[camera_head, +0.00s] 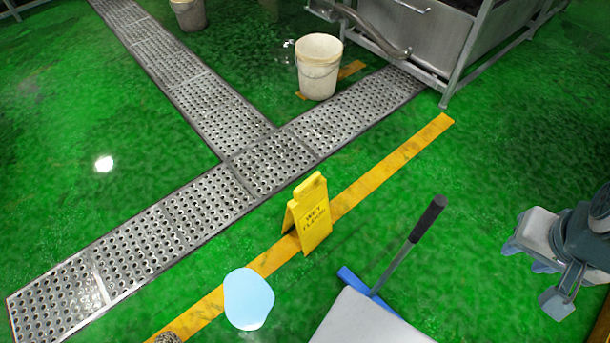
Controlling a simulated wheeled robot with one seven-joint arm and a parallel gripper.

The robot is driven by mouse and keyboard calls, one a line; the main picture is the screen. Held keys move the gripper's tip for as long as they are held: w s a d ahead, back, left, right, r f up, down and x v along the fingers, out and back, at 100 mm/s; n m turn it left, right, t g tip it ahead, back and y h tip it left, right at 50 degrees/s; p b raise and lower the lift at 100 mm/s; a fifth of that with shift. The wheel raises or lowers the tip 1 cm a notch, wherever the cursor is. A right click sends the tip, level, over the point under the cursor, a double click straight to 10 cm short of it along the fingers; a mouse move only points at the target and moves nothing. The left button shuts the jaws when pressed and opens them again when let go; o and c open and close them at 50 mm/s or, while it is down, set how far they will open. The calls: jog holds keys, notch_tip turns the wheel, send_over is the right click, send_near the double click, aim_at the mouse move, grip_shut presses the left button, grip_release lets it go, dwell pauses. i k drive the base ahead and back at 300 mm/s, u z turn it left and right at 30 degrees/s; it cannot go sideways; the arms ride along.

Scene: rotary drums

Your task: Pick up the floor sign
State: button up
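The yellow floor sign (313,217) stands upright on the green floor, on the yellow floor line near the middle of the view. It is a folding A-shape with a handle opening at the top and dark lettering on its front panel. My gripper (534,277) is at the right edge, well to the right of the sign and apart from it. Its two fingers are spread, with nothing visible between them. Part of my arm is cut off by the frame edge.
A black-handled tool (408,245) with a blue edge lies right of the sign, partly hidden by a pale panel. A pale blue rounded shape (248,298) is at front left. Behind are a metal drain grating (257,165), a white bucket (318,68) and a steel machine (415,30).

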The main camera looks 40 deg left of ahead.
aim_at(309, 208)
jog(key=u, duration=1.2)
jog(key=k, duration=0.5)
jog(key=u, duration=1.1)
jog(key=i, duration=1.7)
jog(key=z, duration=1.05)
